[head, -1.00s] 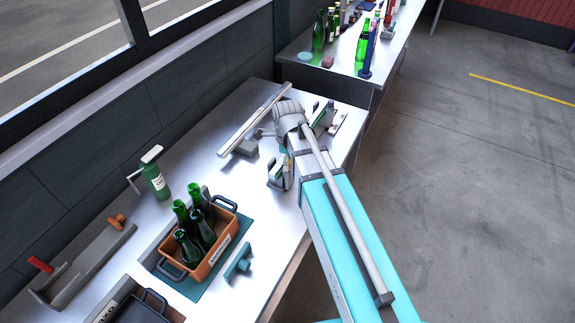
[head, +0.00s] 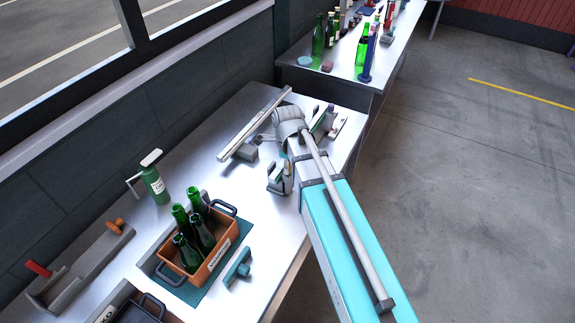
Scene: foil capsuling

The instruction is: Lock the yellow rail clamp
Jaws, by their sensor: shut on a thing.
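I see no yellow clamp in the head view. A long pale rail (head: 235,140) lies slantwise on the far part of the workbench, with a small grey block (head: 244,153) at its side. My arm reaches in from the lower right, and its wrist is over the bench just right of the rail. The wrist and arm hide my gripper's fingers and whatever is between them. A small dark grey piece (head: 264,138) shows between the rail and my wrist; I cannot tell what it belongs to.
A grey upright fixture (head: 280,179) stands close left of my arm. An orange crate (head: 213,262) with several green bottles, a green pump bottle (head: 154,180) and a teal-handled tool (head: 238,268) are nearer. Small fixtures (head: 328,122) stand right of my wrist. The bench's middle is fairly clear.

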